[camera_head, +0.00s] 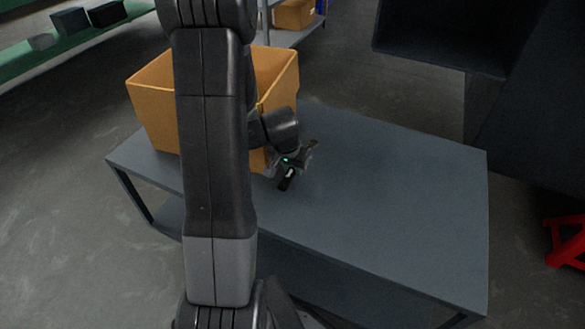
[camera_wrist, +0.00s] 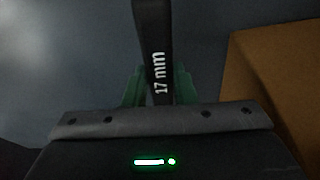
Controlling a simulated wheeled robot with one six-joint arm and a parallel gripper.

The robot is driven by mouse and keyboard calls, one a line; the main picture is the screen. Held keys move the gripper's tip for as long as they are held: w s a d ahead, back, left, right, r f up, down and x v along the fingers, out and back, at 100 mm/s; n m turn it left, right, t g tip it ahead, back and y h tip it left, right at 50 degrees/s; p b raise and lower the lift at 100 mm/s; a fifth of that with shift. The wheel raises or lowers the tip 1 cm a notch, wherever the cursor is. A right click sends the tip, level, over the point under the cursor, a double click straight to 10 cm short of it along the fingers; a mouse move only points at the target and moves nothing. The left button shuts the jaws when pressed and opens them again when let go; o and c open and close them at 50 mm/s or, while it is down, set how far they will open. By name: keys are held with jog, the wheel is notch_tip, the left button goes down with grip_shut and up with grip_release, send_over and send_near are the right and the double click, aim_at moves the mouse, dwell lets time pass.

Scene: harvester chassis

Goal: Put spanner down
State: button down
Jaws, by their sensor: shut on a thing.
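My gripper (camera_head: 302,160) is over the grey table (camera_head: 400,190), just right of the open orange-yellow box (camera_head: 157,115). In the wrist view the green fingers (camera_wrist: 158,88) are shut on the dark spanner (camera_wrist: 153,30), which carries the white marking "17 mm". The spanner's upper end runs out of the top of that view. In the head view my gripper and wrist mostly hide the spanner. I cannot tell whether it touches the tabletop.
The orange-yellow box also shows close on the right in the wrist view (camera_wrist: 275,85). The table's middle and right are clear. A large dark structure (camera_head: 450,35) overhangs at upper right. A red stand (camera_head: 567,243) is on the floor at right. Shelves (camera_head: 75,45) are behind.

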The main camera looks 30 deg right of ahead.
jog(key=shift+f, duration=0.15)
jog(key=c, duration=1.2)
grip_release()
